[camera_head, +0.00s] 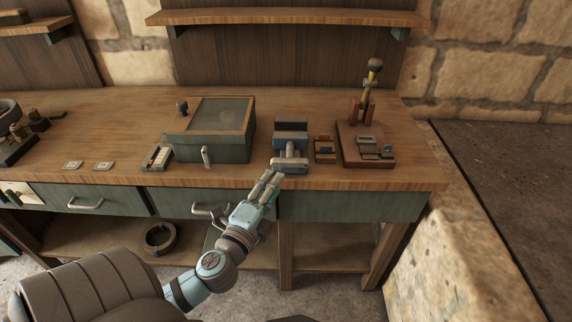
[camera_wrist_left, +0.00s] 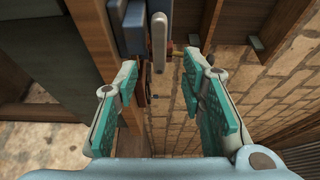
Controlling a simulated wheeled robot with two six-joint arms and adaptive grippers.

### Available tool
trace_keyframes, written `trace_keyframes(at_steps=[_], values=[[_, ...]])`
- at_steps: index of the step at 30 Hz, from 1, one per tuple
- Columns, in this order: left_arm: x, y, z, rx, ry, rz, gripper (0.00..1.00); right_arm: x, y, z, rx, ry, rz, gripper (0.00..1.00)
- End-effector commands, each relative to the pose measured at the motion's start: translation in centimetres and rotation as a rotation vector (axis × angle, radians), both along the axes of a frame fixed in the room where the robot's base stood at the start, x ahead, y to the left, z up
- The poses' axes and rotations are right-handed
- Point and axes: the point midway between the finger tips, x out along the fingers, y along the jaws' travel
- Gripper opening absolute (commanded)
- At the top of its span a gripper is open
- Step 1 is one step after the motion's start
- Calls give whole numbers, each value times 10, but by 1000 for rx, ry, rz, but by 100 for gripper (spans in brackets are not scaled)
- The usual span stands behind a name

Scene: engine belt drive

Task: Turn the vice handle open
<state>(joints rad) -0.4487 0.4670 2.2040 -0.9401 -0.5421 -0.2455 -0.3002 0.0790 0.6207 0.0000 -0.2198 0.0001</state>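The blue-grey vice (camera_head: 291,138) stands at the front edge of the workbench, right of the middle. Its pale handle bar (camera_head: 289,164) lies across its front in the head view. In the left wrist view, the vice body (camera_wrist_left: 131,26) is at the top and the grey handle (camera_wrist_left: 159,38) hangs between the fingertips' lines, just beyond them. My left gripper (camera_head: 270,178) is just below and in front of the handle. In the left wrist view the left gripper (camera_wrist_left: 161,66) is open and empty, fingers well apart. My right gripper is out of view.
A green box with a glass lid (camera_head: 212,128) stands left of the vice. A small block (camera_head: 324,149) and a brown board with tools (camera_head: 350,152) are to its right. Drawers with handles (camera_head: 209,211) lie under the bench edge, close to my left arm.

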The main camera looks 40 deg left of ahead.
Motion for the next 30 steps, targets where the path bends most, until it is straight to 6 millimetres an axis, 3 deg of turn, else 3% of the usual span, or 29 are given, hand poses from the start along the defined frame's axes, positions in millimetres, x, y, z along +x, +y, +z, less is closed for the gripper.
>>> trace_keyframes(at_steps=[3, 9, 20, 27, 30], values=[[34, 9, 2, -2, -1, 2, 37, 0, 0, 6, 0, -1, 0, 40], [68, 17, 0, 0, 1, -2, 37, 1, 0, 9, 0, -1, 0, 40], [75, 20, -1, -2, 3, 0, 37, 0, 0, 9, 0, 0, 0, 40], [75, 20, -1, -1, 3, 0, 0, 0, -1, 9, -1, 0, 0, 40], [75, 27, -1, 4, 4, -1, 0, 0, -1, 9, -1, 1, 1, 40]])
